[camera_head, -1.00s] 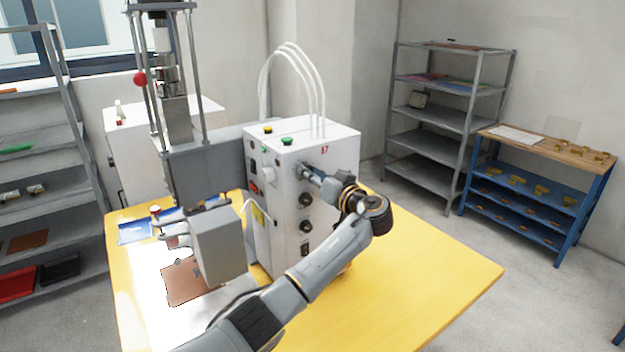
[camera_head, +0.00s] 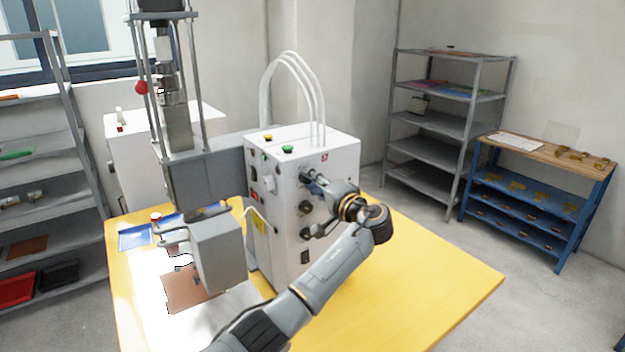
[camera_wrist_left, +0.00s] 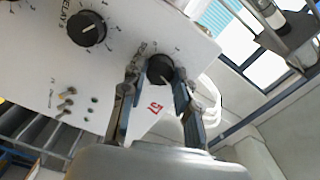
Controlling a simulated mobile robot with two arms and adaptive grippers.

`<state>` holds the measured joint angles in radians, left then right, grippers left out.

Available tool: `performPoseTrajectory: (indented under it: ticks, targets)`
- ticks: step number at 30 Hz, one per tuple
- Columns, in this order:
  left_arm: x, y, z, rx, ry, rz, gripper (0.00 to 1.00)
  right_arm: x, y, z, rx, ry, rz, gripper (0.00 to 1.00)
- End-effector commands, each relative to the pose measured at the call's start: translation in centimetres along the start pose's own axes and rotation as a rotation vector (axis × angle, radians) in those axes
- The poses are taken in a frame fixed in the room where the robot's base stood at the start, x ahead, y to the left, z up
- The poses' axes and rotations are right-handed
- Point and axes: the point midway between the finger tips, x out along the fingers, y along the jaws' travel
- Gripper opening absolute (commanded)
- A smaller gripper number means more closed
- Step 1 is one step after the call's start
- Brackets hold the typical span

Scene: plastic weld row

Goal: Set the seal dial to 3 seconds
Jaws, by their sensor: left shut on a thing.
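The white control box (camera_head: 327,150) stands on the yellow table and carries a column of black dials on its front face. My left gripper (camera_head: 312,179) is at the uppermost dial and hides it in the head view. In the left wrist view the gripper (camera_wrist_left: 160,78) is shut on that black dial (camera_wrist_left: 160,69), one finger on each side. A neighbouring dial (camera_wrist_left: 86,28) is marked DELAY s. My right gripper is not in view.
Two lower dials (camera_head: 305,207) sit close below my gripper. A grey press head (camera_head: 218,252) hangs left of the box above a brown sheet (camera_head: 183,292). White hoses (camera_head: 290,75) rise from the box top. The table's right side (camera_head: 430,260) is clear.

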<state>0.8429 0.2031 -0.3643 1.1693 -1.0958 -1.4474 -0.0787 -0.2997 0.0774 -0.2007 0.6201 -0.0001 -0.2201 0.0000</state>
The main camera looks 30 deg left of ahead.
Motion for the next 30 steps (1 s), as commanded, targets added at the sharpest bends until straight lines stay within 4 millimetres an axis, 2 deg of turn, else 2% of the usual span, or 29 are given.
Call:
performPoseTrajectory:
  ticks: [9,26,27,30]
  targets:
    - [-0.01,0.0,0.0,0.13,0.0,0.001,0.0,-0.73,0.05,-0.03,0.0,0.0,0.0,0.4]
    - [-0.02,0.07,0.0,0.158,0.001,0.001,0.0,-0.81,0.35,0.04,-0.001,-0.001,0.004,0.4]
    - [-0.02,0.07,0.0,0.158,0.001,0.001,0.37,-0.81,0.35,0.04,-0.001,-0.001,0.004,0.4]
    - [-0.01,0.06,0.0,0.158,0.0,0.001,0.53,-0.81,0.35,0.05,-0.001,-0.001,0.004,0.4]
